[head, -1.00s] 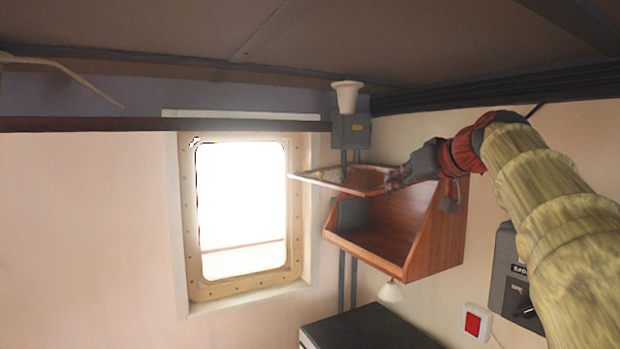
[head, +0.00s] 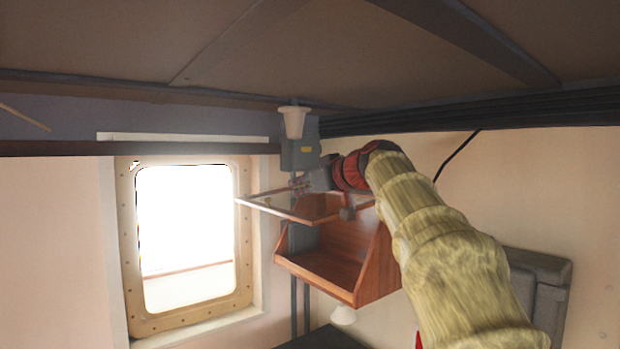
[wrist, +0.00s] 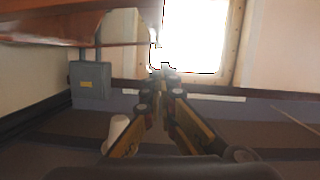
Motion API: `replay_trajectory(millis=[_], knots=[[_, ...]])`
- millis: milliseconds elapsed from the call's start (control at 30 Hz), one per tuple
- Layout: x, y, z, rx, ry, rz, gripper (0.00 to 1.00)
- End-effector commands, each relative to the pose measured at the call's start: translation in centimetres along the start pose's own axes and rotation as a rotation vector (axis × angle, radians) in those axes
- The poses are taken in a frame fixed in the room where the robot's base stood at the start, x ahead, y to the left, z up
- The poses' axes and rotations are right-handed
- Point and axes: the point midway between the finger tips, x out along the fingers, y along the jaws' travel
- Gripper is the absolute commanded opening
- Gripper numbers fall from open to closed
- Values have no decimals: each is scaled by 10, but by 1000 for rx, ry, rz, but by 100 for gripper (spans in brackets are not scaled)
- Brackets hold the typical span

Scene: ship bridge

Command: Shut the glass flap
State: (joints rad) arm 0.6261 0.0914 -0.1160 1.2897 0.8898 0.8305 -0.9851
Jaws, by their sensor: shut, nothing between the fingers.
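The glass flap (head: 272,206) has a thin wooden frame and stands raised, about level, over the open front of a wooden cabinet (head: 378,275) on the wall. The cabinet's inside shows below it. My gripper (head: 298,185) shows just above the flap in the head view, its fingers small there; I cannot tell whether they touch it. In the wrist view the gripper (wrist: 162,78) has its fingertips together with nothing between them. Reddish wood of the cabinet or flap (wrist: 45,28) shows at the upper left there, beside the fingers.
A bright window (head: 187,235) is left of the cabinet. A grey wall box (head: 300,155) and a white lamp-like fitting (head: 293,122) are close behind the gripper. The box also shows in the wrist view (wrist: 90,79). The ceiling (head: 330,50) is low above my arm.

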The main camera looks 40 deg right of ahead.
Motion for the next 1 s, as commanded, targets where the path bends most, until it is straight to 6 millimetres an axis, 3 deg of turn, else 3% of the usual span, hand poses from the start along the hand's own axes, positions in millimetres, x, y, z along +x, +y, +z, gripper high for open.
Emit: replay_trajectory(millis=[67,200,400,1000], knots=[[15,-1,-2,1,-2,-3,0],[17,0,23,3,-3,0,0],[21,0,38,2,-1,0,0],[22,-1,45,-12,-1,3,0]])
